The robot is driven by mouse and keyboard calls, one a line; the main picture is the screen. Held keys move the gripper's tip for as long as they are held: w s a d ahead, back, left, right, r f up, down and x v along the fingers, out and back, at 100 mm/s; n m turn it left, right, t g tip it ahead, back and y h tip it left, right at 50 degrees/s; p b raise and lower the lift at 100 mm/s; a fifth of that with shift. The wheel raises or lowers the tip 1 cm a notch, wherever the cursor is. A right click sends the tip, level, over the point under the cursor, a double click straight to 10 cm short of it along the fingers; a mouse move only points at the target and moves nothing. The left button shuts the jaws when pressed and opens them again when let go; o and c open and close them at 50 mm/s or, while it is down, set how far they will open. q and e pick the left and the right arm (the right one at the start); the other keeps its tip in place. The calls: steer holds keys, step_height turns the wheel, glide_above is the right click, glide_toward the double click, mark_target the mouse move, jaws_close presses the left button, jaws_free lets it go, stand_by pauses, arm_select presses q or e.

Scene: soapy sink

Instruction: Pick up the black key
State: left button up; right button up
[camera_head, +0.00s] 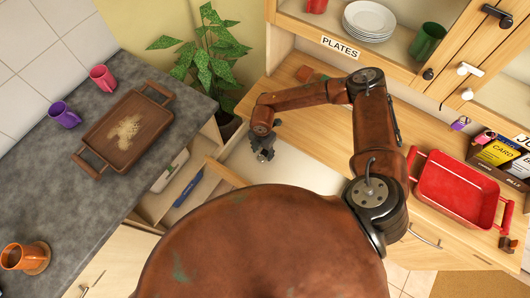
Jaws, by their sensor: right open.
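I cannot make out a black key in the head view. My right gripper (262,156) is dark grey and hangs at the end of my rust-brown right arm, left of centre. It points down over the open drawer area below the wooden counter. It is open, and no key shows between its fingers, though it is small in the picture. My left gripper is not in view. My large brown body hides the lower middle of the scene.
The open drawer (222,178) holds pale contents. A brown wooden tray (99,131) lies on the grey counter (60,228). A red tray (461,211) stands at right. A glass-door cabinet with plates (368,18) is above. A plant (207,62) stands in the corner.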

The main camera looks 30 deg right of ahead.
steer(key=shift+f, duration=0.6)
steer(key=shift+c, duration=0.5)
steer(key=c, duration=0.9)
steer(key=shift+r, duration=0.1)
